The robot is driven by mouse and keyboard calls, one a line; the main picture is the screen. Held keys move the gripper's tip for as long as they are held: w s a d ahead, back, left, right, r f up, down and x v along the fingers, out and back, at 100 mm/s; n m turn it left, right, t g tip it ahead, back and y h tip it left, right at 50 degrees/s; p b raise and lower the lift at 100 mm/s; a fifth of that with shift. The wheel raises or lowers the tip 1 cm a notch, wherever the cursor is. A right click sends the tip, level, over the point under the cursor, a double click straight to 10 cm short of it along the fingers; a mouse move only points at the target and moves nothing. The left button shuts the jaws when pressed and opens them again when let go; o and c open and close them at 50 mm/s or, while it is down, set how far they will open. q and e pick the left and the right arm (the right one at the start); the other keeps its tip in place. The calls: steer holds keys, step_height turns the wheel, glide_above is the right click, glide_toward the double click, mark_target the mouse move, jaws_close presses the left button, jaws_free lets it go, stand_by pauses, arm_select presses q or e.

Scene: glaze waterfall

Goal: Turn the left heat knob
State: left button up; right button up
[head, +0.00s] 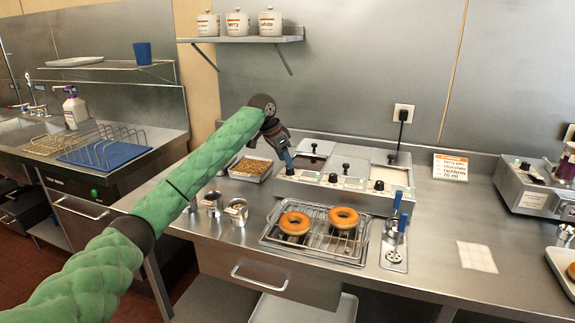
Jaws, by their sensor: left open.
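The glaze warmer (318,192) is a steel box on the counter with several lidded or open wells on top and black knobs along its front. The middle front knob (333,178) and the right front knob (379,185) show clearly. My left gripper (288,163) reaches down at the left end of the warmer, its blue-tipped fingers open. The left heat knob (290,172) is right at the fingertips and partly covered by them. I cannot tell whether the fingers touch it. My right gripper is not in view.
A wire rack (315,238) with two donuts stands in front of the warmer. A tray of brown crumbs (250,168) and small steel cups (213,203) lie to the left, near my arm. A steel holder with blue-handled tools (394,240) stands right of the rack.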

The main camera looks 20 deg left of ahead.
mark_target(290, 171)
arm_select(q)
steer(key=shift+x, duration=1.85)
steer(key=shift+d+r, duration=0.1)
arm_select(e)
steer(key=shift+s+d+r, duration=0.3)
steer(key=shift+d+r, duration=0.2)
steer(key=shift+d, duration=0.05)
arm_select(q)
steer(key=shift+c, duration=0.4)
